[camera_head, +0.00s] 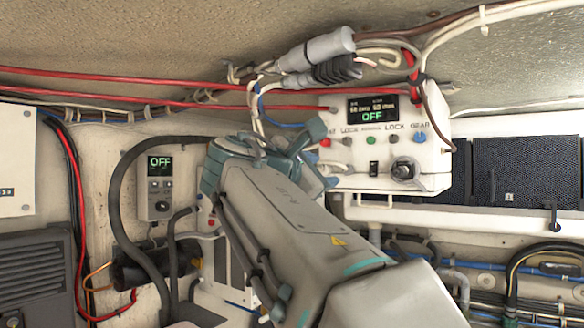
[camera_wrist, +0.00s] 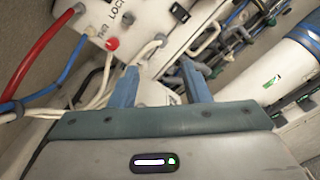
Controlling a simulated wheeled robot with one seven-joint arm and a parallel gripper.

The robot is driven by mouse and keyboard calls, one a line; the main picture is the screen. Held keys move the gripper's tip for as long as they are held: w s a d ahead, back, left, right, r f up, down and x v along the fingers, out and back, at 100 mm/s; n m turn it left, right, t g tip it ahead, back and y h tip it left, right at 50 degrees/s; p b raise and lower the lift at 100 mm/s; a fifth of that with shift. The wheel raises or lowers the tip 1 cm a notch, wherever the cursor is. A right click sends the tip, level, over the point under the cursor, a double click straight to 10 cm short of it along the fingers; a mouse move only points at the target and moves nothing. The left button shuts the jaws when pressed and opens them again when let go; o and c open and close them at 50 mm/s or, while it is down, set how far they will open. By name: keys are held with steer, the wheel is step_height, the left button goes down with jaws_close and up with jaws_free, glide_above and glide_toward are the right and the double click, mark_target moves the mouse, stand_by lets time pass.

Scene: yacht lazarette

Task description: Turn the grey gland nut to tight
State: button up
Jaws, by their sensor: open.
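I cannot pick out the grey gland nut with certainty. In the wrist view a small grey fitting (camera_wrist: 162,38) sits where a white cable meets the edge of the white control box (camera_wrist: 175,15); it may be the nut. It lies beyond my gripper (camera_wrist: 161,78), whose blue fingers stand apart with nothing held between them. A white part shows behind the gap. In the head view my gripper (camera_head: 322,157) is at the left side of the control box (camera_head: 437,182), and my arm hides what lies behind it.
Grey cable connectors (camera_head: 316,52) and red cables (camera_head: 150,78) hang above. A second OFF panel (camera_head: 159,187) and a black hose (camera_head: 117,200) are left.

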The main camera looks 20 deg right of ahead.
mark_target(346, 171)
steer(key=p+x, duration=0.2)
steer(key=x, duration=0.8)
steer(key=shift+w+d, duration=0.15)
steer(key=shift+d, duration=0.05)
jaws_close()
